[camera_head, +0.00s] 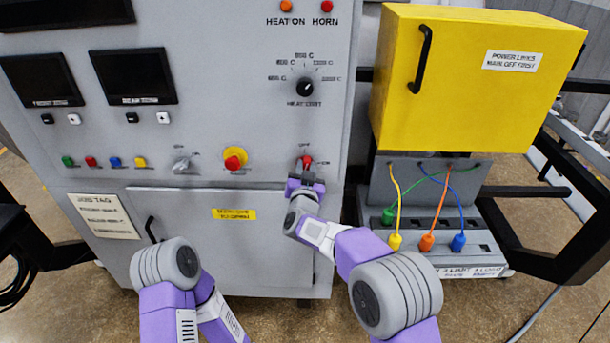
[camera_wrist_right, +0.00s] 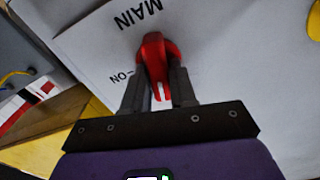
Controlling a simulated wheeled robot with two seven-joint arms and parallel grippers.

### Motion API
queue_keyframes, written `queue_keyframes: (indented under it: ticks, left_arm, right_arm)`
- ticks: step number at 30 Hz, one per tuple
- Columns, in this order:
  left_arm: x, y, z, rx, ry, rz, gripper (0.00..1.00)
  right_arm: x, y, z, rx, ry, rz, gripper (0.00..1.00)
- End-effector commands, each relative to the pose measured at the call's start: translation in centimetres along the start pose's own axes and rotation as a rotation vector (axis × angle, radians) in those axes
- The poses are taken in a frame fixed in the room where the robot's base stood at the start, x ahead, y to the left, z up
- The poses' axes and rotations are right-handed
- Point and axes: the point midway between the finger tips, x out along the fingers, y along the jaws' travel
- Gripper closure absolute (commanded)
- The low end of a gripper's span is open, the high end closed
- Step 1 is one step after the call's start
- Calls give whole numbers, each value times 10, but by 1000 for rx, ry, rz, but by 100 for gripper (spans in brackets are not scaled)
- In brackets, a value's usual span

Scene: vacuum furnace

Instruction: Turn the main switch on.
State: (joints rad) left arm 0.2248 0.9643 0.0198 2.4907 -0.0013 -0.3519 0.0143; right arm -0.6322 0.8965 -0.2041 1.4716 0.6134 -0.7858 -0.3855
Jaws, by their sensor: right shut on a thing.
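The main switch has a red handle (camera_head: 306,161) low on the right part of the grey furnace panel, with an "OFF" label above it. In the right wrist view the red handle (camera_wrist_right: 155,50) lies between my two dark fingers, and its white line points toward my gripper's base. The "ON" label (camera_wrist_right: 121,77) is left of the handle there, and "MAIN" reads upside down above. My right gripper (camera_wrist_right: 157,88) is shut on the handle; it also shows in the head view (camera_head: 304,173). My left arm shows at the bottom, but its gripper is not in view.
A red knob on a yellow base (camera_head: 235,159) and a grey selector (camera_head: 181,164) sit left of the switch. The heat limit knob (camera_head: 305,87) is above. A yellow power links box (camera_head: 470,80) juts out at right, above coloured cables (camera_head: 427,200).

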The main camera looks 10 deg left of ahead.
Motion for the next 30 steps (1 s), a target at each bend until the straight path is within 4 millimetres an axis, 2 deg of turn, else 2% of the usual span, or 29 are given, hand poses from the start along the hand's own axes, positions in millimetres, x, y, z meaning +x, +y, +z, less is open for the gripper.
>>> queue_keyframes:
  ticks: [1,6,30]
  left_arm:
    - [10,-4,0,0,0,0,57]
    - [27,-10,-1,0,0,0,57]
    - [91,-34,-4,0,0,0,57]
  right_arm:
    - [0,2,4,45,1,1,100]
    - [0,4,4,206,1,1,100]
    - [0,8,7,962,0,1,100]
